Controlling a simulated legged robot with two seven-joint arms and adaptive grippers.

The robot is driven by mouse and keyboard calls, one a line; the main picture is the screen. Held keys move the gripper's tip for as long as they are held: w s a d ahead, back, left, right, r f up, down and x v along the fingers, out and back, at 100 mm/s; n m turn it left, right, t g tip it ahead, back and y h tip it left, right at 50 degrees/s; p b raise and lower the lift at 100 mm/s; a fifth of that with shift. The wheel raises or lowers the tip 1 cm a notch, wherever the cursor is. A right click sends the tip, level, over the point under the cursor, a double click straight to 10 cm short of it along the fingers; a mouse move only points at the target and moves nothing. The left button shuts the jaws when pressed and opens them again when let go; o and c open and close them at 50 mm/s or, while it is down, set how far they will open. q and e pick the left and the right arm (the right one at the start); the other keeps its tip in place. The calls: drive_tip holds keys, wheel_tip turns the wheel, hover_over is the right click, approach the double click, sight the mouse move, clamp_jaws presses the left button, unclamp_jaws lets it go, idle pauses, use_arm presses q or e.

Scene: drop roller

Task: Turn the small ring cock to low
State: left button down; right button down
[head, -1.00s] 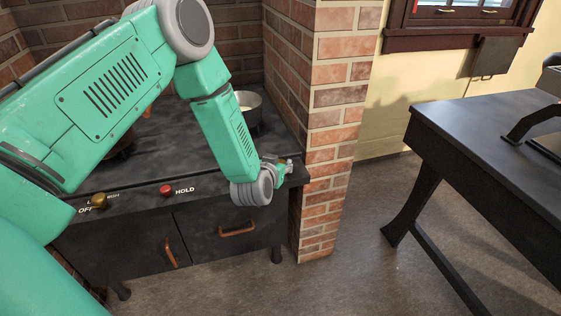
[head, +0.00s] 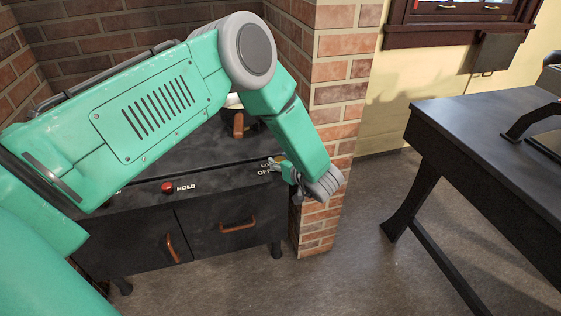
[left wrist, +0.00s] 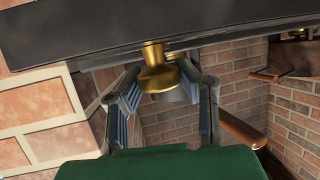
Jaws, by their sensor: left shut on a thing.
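The small ring cock is a brass knob on the stove's front edge, seen clearly in the left wrist view (left wrist: 158,72). My left gripper (head: 284,170) is at the right end of the stove front in the head view, beside the printed "OFF" and a partly covered "LO" label. There the gripper hides most of the knob. In the left wrist view its two fingers (left wrist: 164,84) stand on either side of the brass knob, shut on it. Which mark the knob points to cannot be told. My right gripper is not in view.
A red button (head: 168,187) marked HOLD sits on the stove front (head: 215,187). A pan with a brown handle (head: 238,124) stands on the stove top, partly behind my arm. A brick pillar (head: 340,100) rises close to my wrist. A dark table (head: 480,130) stands at the right.

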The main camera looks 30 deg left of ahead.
use_arm(q)
drive_tip(key=shift+w+r+n+g+y, duration=0.1)
drive_tip(key=shift+r+n+g+y, duration=0.05)
drive_tip(key=shift+n+g+y, duration=0.3)
drive_tip(key=c, duration=1.1)
unclamp_jaws()
drive_tip(key=shift+d, duration=0.15)
drive_tip(key=v, duration=1.1)
drive_tip(key=shift+d+r, duration=0.2)
drive_tip(key=shift+d, duration=0.1)
